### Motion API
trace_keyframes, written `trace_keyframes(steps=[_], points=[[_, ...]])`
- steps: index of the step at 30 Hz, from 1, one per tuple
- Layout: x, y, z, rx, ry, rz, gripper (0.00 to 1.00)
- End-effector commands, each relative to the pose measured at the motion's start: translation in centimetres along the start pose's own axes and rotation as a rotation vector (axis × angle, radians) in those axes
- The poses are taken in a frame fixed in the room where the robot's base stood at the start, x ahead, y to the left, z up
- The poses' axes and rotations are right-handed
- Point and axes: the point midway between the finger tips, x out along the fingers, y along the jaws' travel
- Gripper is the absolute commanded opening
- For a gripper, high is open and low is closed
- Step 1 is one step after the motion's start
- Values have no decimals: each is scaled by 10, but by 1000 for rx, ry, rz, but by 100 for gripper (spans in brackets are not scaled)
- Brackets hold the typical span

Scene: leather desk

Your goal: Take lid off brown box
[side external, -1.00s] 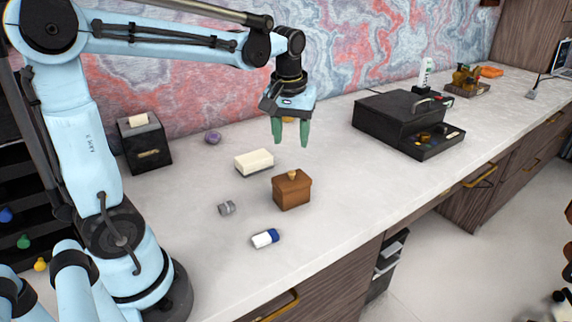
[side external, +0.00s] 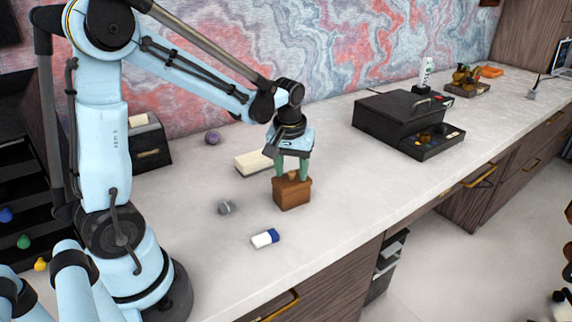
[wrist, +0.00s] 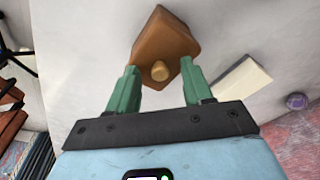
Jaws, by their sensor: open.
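The brown box (side external: 293,195) stands on the light counter in the side view, with its lid (wrist: 165,38) on top. A small tan knob (wrist: 160,71) rises from the middle of the lid; it also shows in the side view (side external: 292,175). My gripper (side external: 291,177) is just above the box, its green fingers pointing down on either side of the knob. In the wrist view my gripper (wrist: 157,82) is open, with a gap between each finger and the knob.
A cream block (side external: 253,163) lies close behind the box. A grey metal piece (side external: 225,208) and a blue-and-white eraser (side external: 265,238) lie in front and left. A black box with an open drawer (side external: 400,118) stands right. Counter between is clear.

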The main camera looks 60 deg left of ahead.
Motion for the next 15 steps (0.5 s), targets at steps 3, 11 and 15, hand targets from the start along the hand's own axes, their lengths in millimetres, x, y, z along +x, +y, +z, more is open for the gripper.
trace_keyframes(steps=[3,11,15], points=[[1,0,0,0,0,0,50],[1,0,0,0,0,0,29],[1,0,0,0,0,0,8]])
